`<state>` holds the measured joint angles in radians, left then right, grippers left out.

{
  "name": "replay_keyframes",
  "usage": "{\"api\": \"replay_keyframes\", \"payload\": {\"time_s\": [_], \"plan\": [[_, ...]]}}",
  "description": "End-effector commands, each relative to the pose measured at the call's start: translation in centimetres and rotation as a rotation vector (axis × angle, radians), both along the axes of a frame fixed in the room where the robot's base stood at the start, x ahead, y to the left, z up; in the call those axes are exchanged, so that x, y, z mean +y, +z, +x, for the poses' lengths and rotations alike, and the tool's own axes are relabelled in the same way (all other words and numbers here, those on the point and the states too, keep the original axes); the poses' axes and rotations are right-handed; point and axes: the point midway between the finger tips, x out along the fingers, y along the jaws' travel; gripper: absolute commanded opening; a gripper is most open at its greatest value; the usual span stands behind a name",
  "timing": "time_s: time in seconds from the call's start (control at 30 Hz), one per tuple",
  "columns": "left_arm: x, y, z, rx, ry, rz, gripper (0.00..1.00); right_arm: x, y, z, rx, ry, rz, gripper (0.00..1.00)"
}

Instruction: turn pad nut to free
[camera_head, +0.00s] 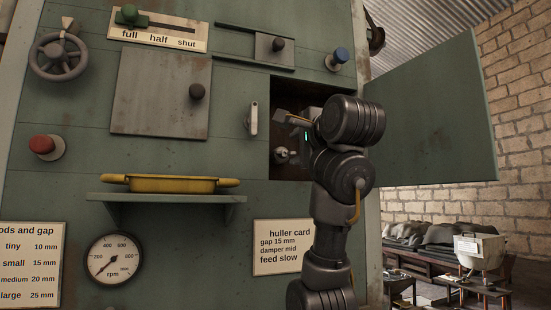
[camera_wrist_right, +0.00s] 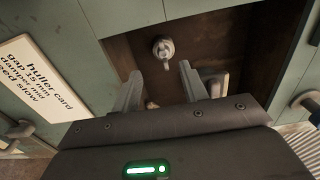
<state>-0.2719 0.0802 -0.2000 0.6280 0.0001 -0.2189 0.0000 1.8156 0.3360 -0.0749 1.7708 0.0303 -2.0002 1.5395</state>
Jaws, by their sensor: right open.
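A small metal nut-like knob (camera_head: 281,154), probably the pad nut, sits inside the open cabinet recess. In the right wrist view the knob (camera_wrist_right: 163,48) is on the brown back wall, with a short stub pointing down. My right gripper (camera_head: 288,117) is at the recess opening, above the knob in the head view. In the right wrist view the right gripper (camera_wrist_right: 158,84) is open, with its two fingers apart and nothing between the tips. The knob lies beyond the fingertips, apart from them. My left gripper is not in view.
The cabinet door (camera_head: 435,125) is swung open to the right. A grey latch handle (camera_head: 253,118) is left of the recess. A huller card (camera_head: 283,247) is below it. A shelf (camera_head: 165,198) carries a yellow tray (camera_head: 170,184). A blue knob (camera_head: 338,57) is above the recess.

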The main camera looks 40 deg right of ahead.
Motion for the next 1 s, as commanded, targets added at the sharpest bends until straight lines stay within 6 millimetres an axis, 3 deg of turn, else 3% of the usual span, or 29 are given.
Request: {"api": "replay_keyframes", "payload": {"time_s": [0.2,0.33,0.43,0.6,0.7,1.0], "plan": [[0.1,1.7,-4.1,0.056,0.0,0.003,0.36,-1.2,0.3,2.2,0.006,-0.01,0.001,0.43],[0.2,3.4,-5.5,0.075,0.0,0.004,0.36,-2.0,0.3,4.7,0.008,-0.008,0.001,0.43],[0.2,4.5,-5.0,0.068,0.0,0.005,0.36,-2.6,0.3,6.5,0.009,-0.007,0.0,0.43],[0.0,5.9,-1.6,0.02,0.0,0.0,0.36,-3.3,0.2,8.9,0.005,-0.006,-0.002,0.43],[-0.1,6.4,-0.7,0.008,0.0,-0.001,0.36,-3.6,0.0,9.8,0.004,-0.006,-0.001,0.43],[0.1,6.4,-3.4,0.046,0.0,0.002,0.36,-3.8,-0.3,10.4,0.002,-0.005,-0.002,0.43]]}}
